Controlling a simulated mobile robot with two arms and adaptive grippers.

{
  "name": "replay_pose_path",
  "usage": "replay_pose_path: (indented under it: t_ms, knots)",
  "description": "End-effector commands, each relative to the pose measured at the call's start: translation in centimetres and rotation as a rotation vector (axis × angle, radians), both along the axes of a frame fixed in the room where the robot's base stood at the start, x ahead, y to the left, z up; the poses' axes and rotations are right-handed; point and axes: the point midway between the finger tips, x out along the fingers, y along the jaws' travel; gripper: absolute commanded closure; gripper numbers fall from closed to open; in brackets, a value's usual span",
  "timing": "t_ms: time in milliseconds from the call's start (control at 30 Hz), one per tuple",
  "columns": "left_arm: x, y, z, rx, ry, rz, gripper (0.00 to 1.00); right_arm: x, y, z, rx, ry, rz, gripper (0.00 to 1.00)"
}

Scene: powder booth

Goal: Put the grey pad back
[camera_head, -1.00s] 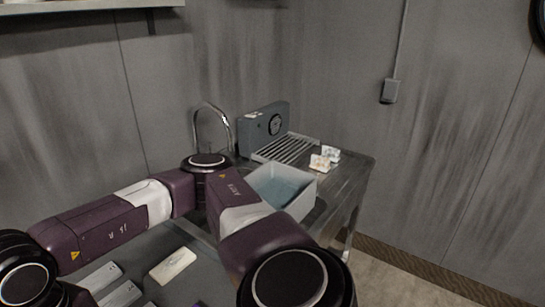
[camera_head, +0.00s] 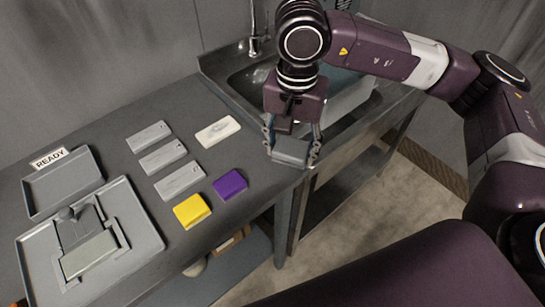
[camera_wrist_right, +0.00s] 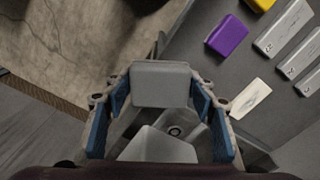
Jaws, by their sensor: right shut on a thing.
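The grey pad (camera_head: 291,151) is a small flat block held at the front edge of the worktop, near the sink. My right gripper (camera_head: 293,146) is shut on it, with one finger on each side. In the right wrist view the pad (camera_wrist_right: 161,84) sits between the blue-lined fingers of the gripper (camera_wrist_right: 162,98). I cannot tell from the head view how far the pad is above the worktop. My left gripper is not in view.
A yellow pad (camera_head: 192,211) and a purple pad (camera_head: 230,184) lie left of the held pad. Several grey labelled bars (camera_head: 163,156) and a stained cream plate (camera_head: 218,131) lie behind. An empty tray (camera_head: 64,183) stands by a READY sign (camera_head: 49,158); a larger tray (camera_head: 148,239) holds a grey fixture.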

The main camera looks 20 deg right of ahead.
Motion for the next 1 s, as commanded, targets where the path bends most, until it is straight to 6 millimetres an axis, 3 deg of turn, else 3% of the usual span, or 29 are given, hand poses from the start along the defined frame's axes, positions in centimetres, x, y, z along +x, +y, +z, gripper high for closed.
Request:
replay_pose_path:
  t_ms: [300,700,1000]
  knots:
    - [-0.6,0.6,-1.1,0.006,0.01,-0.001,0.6,4.4,1.2,2.3,0.017,-0.014,-0.757,0.71]
    - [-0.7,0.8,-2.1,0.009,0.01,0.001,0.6,8.3,2.7,5.4,0.031,-0.006,-1.677,0.71]
    - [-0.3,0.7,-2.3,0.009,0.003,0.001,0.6,9.5,3.4,6.7,0.027,0.003,-2.055,0.71]
